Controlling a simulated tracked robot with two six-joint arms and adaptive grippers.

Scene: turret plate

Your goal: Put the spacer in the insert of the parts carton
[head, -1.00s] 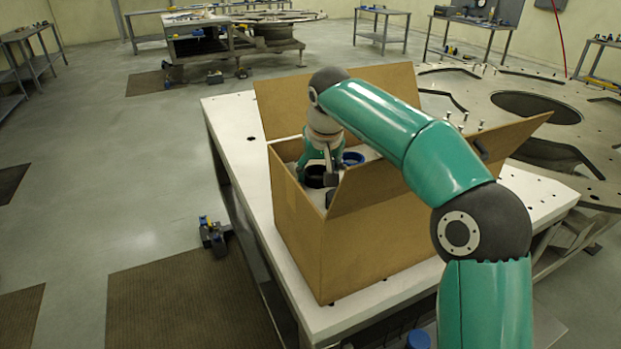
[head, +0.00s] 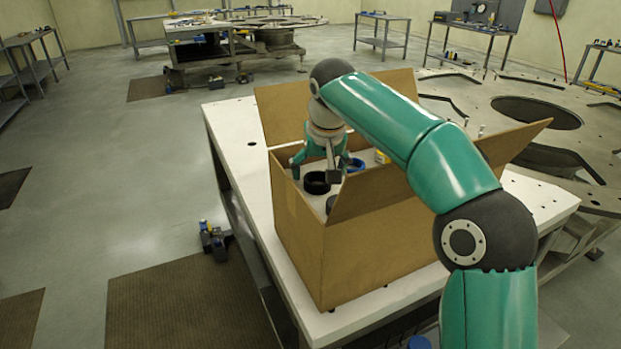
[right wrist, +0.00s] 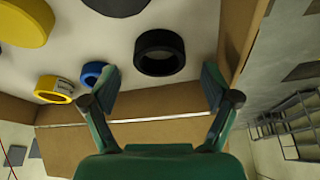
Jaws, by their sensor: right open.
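The open cardboard parts carton (head: 290,245) stands on a pale table, with a light insert (head: 367,157) inside. A black ring (head: 316,183), probably the spacer, is at the insert; the right wrist view shows it (right wrist: 160,53) upper centre. I cannot tell how deep it sits. My right gripper (head: 320,166) is inside the carton mouth, open and empty, its fingers apart on either side of the ring's line in the right wrist view (right wrist: 160,86) and not touching it. My left gripper is out of view.
A blue ring (right wrist: 93,73), a yellow ring (right wrist: 54,90), a yellow round part (right wrist: 25,20) and a dark part (right wrist: 117,4) are also in the carton. Raised flaps (head: 372,192) and walls border the gripper. A large metal plate (head: 560,140) lies behind.

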